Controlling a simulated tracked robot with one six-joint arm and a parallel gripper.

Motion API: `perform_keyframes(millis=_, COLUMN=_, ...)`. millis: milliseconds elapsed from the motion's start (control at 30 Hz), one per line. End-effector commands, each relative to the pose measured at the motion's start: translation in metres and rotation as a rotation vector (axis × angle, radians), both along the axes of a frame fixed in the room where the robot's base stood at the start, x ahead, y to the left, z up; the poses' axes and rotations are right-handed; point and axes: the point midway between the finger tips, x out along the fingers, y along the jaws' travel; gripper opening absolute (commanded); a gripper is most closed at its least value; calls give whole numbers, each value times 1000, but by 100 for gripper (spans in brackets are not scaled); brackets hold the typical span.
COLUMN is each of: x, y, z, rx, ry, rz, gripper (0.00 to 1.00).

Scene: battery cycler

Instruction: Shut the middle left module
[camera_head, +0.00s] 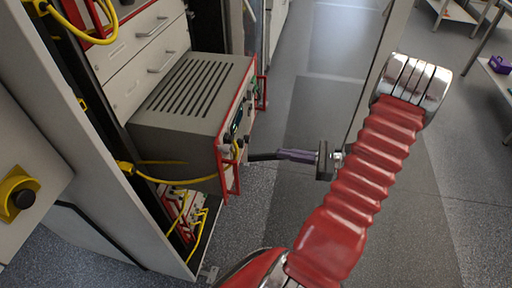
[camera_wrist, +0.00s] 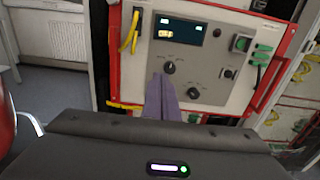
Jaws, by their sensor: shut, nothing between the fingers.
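The module (camera_head: 190,95) is a grey box with a slotted top, pulled well out of the cabinet on the left in the head view. Its front panel, with red handles, also fills the upper wrist view (camera_wrist: 208,70), showing a display and black knobs. My gripper (camera_head: 252,157) is in front of this panel, near its lower part. Its purple fingers (camera_wrist: 163,84) are together and point at the panel, just below a knob. They hold nothing. I cannot tell whether the fingertips touch the panel.
Closed white drawers (camera_head: 140,57) sit behind and above the module. A yellow cable (camera_head: 190,181) hangs below its front. The lower bay holds red-framed gear with yellow cables (camera_head: 190,212). A yellow and black knob (camera_head: 17,196) is at far left. Grey floor (camera_head: 315,100) lies open beyond.

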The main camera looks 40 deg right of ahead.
Motion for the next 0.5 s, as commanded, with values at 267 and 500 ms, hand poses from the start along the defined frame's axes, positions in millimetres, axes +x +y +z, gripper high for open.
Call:
perform_keyframes(millis=267, x=19, y=15, z=0, rx=-1, ry=1, rz=4, gripper=0)
perform_keyframes(millis=500, x=47, y=37, z=0, rx=-1, ry=1, rz=5, gripper=0)
